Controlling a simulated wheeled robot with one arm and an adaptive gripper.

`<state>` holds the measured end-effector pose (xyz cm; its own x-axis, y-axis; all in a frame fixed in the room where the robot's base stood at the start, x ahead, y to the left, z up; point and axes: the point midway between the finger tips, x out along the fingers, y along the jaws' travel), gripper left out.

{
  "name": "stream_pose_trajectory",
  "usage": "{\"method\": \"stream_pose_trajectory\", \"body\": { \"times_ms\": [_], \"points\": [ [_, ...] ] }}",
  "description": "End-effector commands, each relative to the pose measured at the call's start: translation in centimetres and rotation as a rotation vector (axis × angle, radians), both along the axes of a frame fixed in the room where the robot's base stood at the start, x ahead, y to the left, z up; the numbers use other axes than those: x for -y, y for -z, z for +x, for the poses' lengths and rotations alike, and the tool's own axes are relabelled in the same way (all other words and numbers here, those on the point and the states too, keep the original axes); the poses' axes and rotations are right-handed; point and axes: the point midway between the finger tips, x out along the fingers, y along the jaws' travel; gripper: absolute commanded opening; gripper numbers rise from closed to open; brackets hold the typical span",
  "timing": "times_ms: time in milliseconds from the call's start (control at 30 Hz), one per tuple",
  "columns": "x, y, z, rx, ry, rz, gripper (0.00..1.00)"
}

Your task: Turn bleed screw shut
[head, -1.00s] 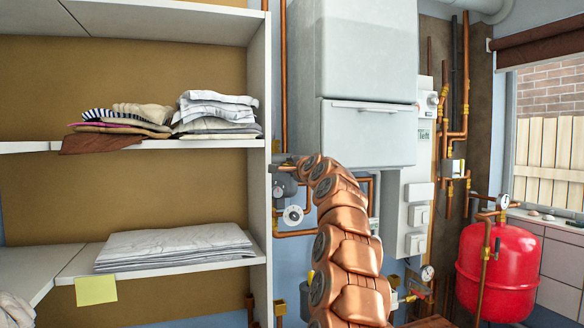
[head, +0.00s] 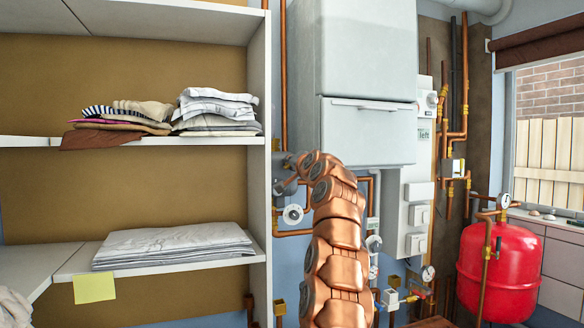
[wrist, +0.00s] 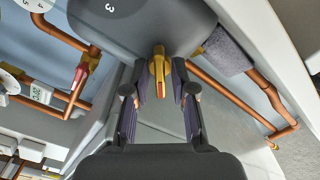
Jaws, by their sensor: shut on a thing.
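In the wrist view, a yellow piece that looks like the bleed screw (wrist: 159,70) sticks out from a dark grey rounded body (wrist: 130,22) marked "3". My gripper (wrist: 160,82) has one finger on each side of the yellow piece and is shut on it. How far the screw is turned cannot be told.
Copper pipes (wrist: 232,92) run close to the right of the grey body, and a red-handled valve (wrist: 78,80) is on the left. In the head view, a white boiler (head: 368,70), a shelf unit with folded cloths (head: 258,110) and a red tank (head: 497,270) stand around my arm.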

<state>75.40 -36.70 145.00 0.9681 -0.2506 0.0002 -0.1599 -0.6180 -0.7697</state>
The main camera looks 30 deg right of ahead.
Motion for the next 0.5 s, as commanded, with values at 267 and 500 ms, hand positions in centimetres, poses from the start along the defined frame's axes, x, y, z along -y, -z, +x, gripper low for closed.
{"method": "stream_pose_trajectory", "body": {
  "times_ms": [267, 500],
  "points": [
    [0.07, 0.13, 0.02, -0.066, 0.001, -0.256, 0.00],
    [0.01, 0.35, 0.17, -0.128, -0.003, -0.471, 0.00]
  ]
}}
